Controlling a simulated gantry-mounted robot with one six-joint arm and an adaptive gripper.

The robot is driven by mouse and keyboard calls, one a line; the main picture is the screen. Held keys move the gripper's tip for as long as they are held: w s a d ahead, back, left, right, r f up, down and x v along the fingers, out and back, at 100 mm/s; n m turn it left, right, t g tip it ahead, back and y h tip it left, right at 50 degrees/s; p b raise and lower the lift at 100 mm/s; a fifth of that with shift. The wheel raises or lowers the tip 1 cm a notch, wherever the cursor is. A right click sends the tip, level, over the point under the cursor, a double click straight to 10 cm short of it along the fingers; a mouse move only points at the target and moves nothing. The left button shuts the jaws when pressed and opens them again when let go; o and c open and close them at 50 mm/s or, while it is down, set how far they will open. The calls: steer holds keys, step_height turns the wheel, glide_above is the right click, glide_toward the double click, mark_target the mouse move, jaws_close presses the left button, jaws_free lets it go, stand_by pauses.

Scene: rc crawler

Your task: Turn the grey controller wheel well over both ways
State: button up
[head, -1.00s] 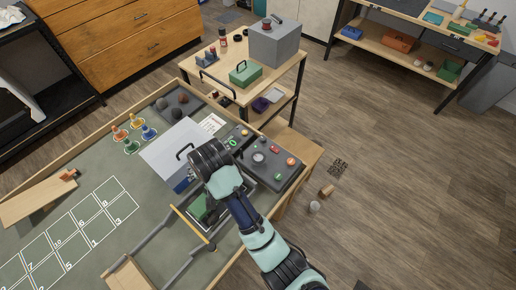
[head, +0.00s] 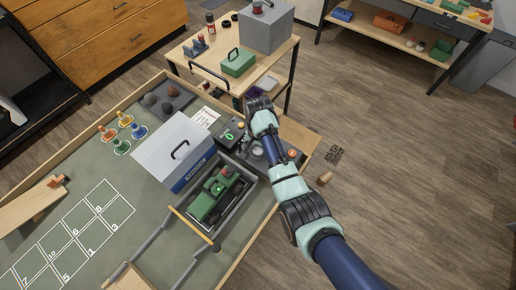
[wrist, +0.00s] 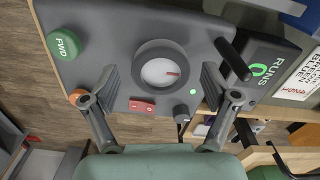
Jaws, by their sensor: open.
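The grey controller wheel shows in the wrist view as a round dark grey rim (wrist: 141,58) with a white face and a red mark pointing right. It sits on the dark grey controller (wrist: 110,30), which also shows in the head view (head: 276,168), partly hidden by my arm. My gripper (wrist: 158,72) is open, with one finger on each side of the wheel and visible gaps between fingers and rim. I cannot tell how far above the panel the fingertips are.
A green FWD button (wrist: 63,43), an orange knob (wrist: 77,97), a red switch (wrist: 142,107) and a small dark knob (wrist: 181,112) surround the wheel. A black handle (wrist: 232,60) rises beside a RUNS counter (wrist: 262,68). The green crawler (head: 212,200) lies in a grey tray nearby.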

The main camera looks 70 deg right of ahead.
steer(key=shift+f, duration=0.15)
steer(key=c, duration=1.2)
steer(key=shift+o, duration=0.2)
steer(key=n+p, duration=0.2)
steer(key=n, duration=0.1)
steer(key=shift+n, duration=0.3)
steer(key=shift+w+n+p, duration=0.1)
steer(key=shift+n+p, duration=0.55)
steer(key=shift+n, duration=1.35)
